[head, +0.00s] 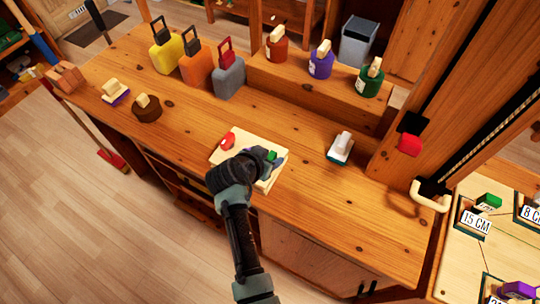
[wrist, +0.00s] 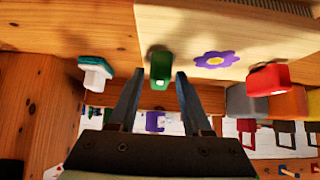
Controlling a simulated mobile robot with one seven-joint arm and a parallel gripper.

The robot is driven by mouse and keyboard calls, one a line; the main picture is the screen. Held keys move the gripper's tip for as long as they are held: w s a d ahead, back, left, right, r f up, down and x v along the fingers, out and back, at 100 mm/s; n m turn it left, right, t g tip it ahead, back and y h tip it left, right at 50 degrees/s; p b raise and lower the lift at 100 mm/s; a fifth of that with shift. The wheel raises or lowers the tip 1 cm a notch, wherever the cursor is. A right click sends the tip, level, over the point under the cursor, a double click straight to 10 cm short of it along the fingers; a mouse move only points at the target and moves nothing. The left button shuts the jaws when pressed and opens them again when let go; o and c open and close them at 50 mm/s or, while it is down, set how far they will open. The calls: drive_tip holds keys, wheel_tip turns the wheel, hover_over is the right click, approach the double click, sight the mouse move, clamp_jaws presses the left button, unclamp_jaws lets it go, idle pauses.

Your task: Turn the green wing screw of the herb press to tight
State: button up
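The herb press (head: 236,137) is a pale wooden board lying on the workbench. A red wing screw (head: 228,142) stands at its left part and the green wing screw (head: 271,156) at its right part. In the wrist view the green wing screw (wrist: 160,66) shows between my fingertips, the red one (wrist: 268,79) to the right, and a purple flower (wrist: 215,59) between them on the board. My gripper (wrist: 160,75) is open, with one finger on each side of the green screw and visible gaps. In the head view my wrist covers part of the press.
Yellow, orange and grey tags (head: 197,64) and several jars (head: 321,62) stand behind. Bare bench surrounds the press.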

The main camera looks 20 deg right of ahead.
drive_tip(key=shift+o, duration=0.3)
drive_tip(key=v, duration=1.3)
drive_tip(key=w+a+r+n+t+y, duration=0.1)
drive_tip(key=w+a+r+t, duration=0.2)
drive_tip(key=r, duration=0.6)
drive_tip(key=w+r+n+t+y, duration=0.1)
drive_tip(key=w+r+n+t, duration=0.1)
drive_tip(key=w+r+t, duration=0.45)
drive_tip(key=s+a+r+n+t+y, duration=0.1)
drive_tip(key=a+r+t, duration=0.1)
drive_tip(key=r, duration=0.8)
drive_tip(key=s+a+r+n+t+y, duration=0.1)
drive_tip(key=r+n+t, duration=0.1)
drive_tip(key=r, duration=0.9)
drive_tip(key=s+a+r+n+t+y, duration=0.1)
drive_tip(key=s+r+n+t, duration=0.1)
drive_tip(key=s+r+t, duration=0.2)
drive_tip(key=s+a+r+n+t+y, duration=0.2)
drive_tip(key=s+r+t, duration=0.2)
drive_tip(key=s+r, duration=0.6)
wheel_tip(320, 180, up, 7)
drive_tip(key=shift+a+f, duration=0.1)
drive_tip(key=shift+a, duration=0.05)
